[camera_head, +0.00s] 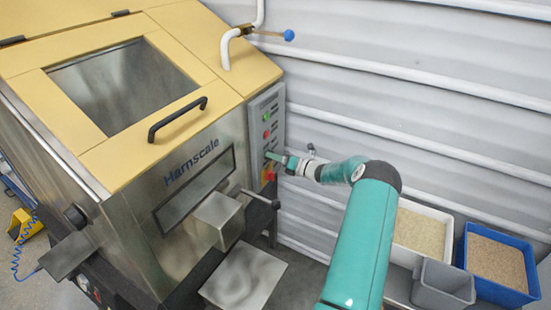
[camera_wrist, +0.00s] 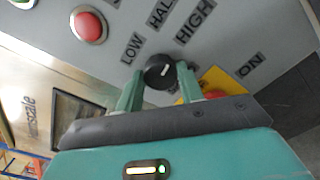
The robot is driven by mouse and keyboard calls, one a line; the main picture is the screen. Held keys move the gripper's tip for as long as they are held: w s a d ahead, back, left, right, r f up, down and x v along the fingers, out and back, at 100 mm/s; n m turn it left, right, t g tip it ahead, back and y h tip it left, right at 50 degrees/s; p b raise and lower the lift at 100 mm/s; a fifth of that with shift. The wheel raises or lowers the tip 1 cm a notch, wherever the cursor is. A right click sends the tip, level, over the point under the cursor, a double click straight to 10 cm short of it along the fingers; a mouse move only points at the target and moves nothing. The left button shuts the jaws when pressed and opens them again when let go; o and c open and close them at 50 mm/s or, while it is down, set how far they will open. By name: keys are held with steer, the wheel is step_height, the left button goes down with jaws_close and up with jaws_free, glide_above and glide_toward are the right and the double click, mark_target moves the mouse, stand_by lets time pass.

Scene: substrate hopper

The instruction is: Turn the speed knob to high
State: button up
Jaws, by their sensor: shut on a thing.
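The speed knob (camera_wrist: 157,74) is a round black dial with a short white mark, on the grey control panel (camera_wrist: 226,50). In the wrist view, the labels LOW (camera_wrist: 131,47), HALF (camera_wrist: 160,13) and HIGH (camera_wrist: 195,22) sit around its upper side. The white mark slants toward the upper right, roughly the HIGH side; its exact setting is hard to read. My gripper (camera_wrist: 160,82) has one green finger on each side of the knob and is shut on it. In the head view my gripper (camera_head: 274,158) is at the panel and hides the knob.
A red button (camera_wrist: 88,25) is left of the knob. A yellow plate (camera_wrist: 228,77) with a red button, partly behind my right finger, is close by, near the ON label (camera_wrist: 250,65). A crank handle (camera_head: 262,197) juts out below my gripper. Bins (camera_head: 497,262) stand at right.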

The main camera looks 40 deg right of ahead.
steer(key=shift+m, duration=0.8)
steer(key=o, duration=1)
steer(key=v, duration=1.3)
steer(key=shift+s, duration=0.4)
